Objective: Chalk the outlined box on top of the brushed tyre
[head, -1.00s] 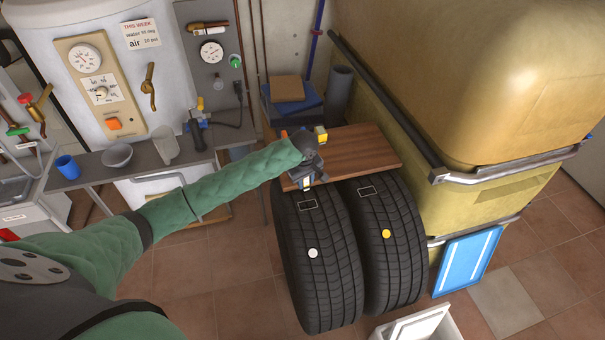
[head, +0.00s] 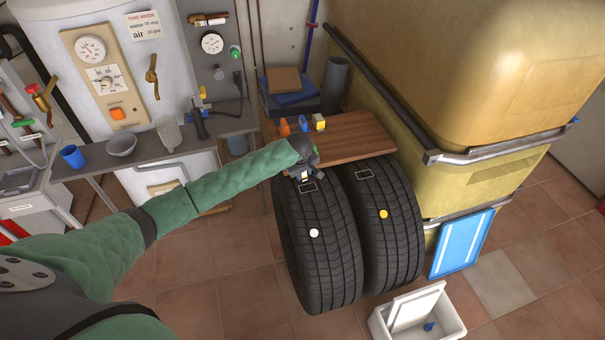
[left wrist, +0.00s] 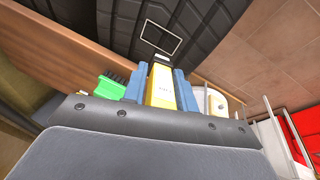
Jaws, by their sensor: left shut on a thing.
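Two dark tyres stand side by side, the left tyre (head: 318,265) with a white dot and the right tyre (head: 390,235) with a yellow dot. Each has a white outlined box near its top: left box (head: 308,187), right box (head: 364,175). I cannot tell from the tread which is brushed. My left gripper (head: 304,176) is over the left tyre's top, just behind its box. The chalk's tip points at the outlined box (left wrist: 161,38), whose inside looks dark. Contact is unclear.
A wooden board (head: 350,137) behind the tyres holds small orange and yellow blocks (head: 319,122). A green brush (left wrist: 110,88) lies beside my fingers in the wrist view. A large yellow tank (head: 460,80) stands right; a white bin (head: 418,312) is on the floor.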

